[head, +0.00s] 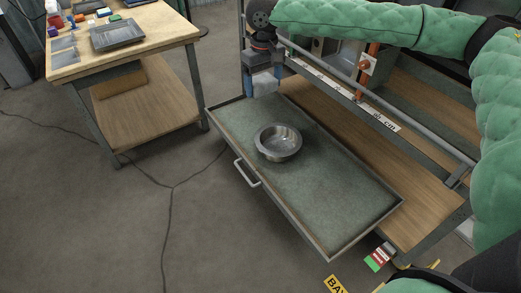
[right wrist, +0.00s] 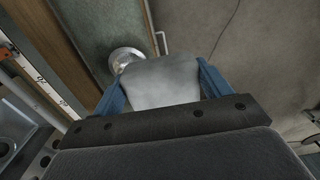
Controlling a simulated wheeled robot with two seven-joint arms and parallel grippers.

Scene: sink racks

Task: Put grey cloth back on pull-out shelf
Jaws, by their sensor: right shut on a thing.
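My right gripper (head: 263,76) is shut on the grey cloth (head: 265,87), near the far left corner of the pull-out shelf. In the right wrist view the cloth (right wrist: 165,82) is pale grey and sits between the two blue fingers (right wrist: 162,85). The pull-out shelf (head: 320,190) is drawn out, with a dull green-grey surface, a raised rim and a handle on its front. A round metal bowl (head: 278,142) stands on it, and it also shows in the right wrist view (right wrist: 124,57), partly hidden by the cloth. My left gripper is not in view.
A wooden workbench (head: 165,28) with a grey tray (head: 117,35) stands at the left. The rack's rail (head: 330,78) and a wooden lower board (head: 420,205) lie behind the shelf. The shelf's right part is clear. Open floor (head: 190,240) lies in front.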

